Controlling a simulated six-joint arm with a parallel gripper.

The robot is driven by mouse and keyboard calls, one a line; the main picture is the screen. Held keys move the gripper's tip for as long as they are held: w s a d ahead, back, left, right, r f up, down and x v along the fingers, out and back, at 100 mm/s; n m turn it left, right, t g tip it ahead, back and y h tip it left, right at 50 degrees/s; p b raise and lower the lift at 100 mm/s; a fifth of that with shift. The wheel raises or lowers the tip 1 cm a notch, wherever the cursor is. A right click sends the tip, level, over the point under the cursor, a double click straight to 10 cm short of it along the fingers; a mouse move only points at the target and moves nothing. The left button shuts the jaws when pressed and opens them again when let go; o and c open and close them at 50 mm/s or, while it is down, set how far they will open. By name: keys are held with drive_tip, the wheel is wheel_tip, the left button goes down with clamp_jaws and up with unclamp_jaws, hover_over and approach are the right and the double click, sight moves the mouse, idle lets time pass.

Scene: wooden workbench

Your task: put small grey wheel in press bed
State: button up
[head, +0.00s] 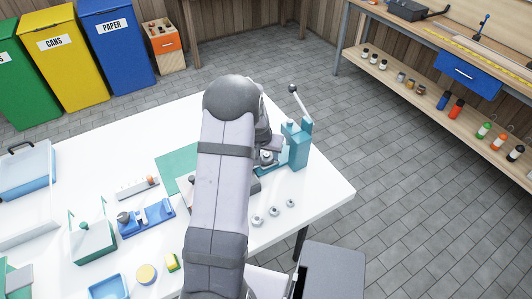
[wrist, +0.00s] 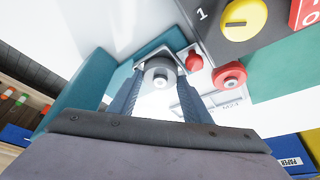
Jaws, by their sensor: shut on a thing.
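The small grey wheel (wrist: 160,76) is between my gripper's (wrist: 159,70) two fingers in the wrist view, and the gripper is shut on it. The teal press (head: 298,147) with its raised lever stands near the right end of the white table. My gripper is right beside the press column, over its low base, in the head view. In the wrist view the teal column (wrist: 83,88) is close on the left. The wheel and fingers cover much of the bed, so I cannot tell whether the wheel touches it.
Red parts (wrist: 229,75) and a yellow disc (wrist: 240,18) lie right of the gripper in the wrist view. Several small metal pieces (head: 274,212) lie in front of the press. A blue fixture (head: 148,218) and green mat (head: 176,165) are left of my arm.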

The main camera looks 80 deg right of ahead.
drive_tip(key=o, duration=1.1)
drive_tip(key=shift+a+r, duration=0.15)
drive_tip(key=shift+r, duration=0.5)
drive_tip(key=b+v, duration=0.1)
drive_tip(key=v, duration=1)
